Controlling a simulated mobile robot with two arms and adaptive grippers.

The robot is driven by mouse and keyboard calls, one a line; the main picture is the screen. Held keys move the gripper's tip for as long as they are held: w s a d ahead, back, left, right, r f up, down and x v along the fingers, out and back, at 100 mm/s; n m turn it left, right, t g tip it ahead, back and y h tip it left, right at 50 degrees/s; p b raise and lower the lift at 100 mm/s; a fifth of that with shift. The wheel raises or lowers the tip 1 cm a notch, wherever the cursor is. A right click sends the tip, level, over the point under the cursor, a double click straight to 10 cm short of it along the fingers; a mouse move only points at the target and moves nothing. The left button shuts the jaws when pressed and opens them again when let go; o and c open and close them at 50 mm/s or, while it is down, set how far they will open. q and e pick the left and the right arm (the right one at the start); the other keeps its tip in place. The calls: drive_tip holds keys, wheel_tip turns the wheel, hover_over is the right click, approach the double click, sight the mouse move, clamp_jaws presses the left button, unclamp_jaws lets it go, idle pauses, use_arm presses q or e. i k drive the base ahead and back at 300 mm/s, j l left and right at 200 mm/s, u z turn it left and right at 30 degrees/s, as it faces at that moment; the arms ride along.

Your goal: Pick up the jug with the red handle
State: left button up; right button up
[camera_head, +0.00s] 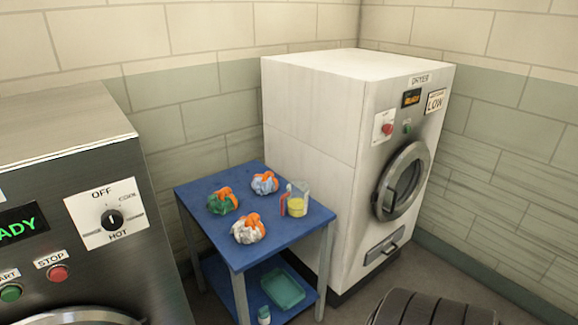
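The jug (297,201) is clear, with a red handle (284,206) on its left side and yellow liquid inside. It stands upright at the right side of the blue table (262,252), close to the white dryer. Neither of my grippers shows in the head view.
Three bundles with orange tops share the table: green (222,203), pale blue (264,184) and white (248,231). The lower shelf holds a teal tray (284,289) and small bottle (264,315). A dryer (310,120) stands right, a steel machine (60,160) left.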

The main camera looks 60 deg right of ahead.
sight(297, 194)
drive_tip(key=z, duration=1.8)
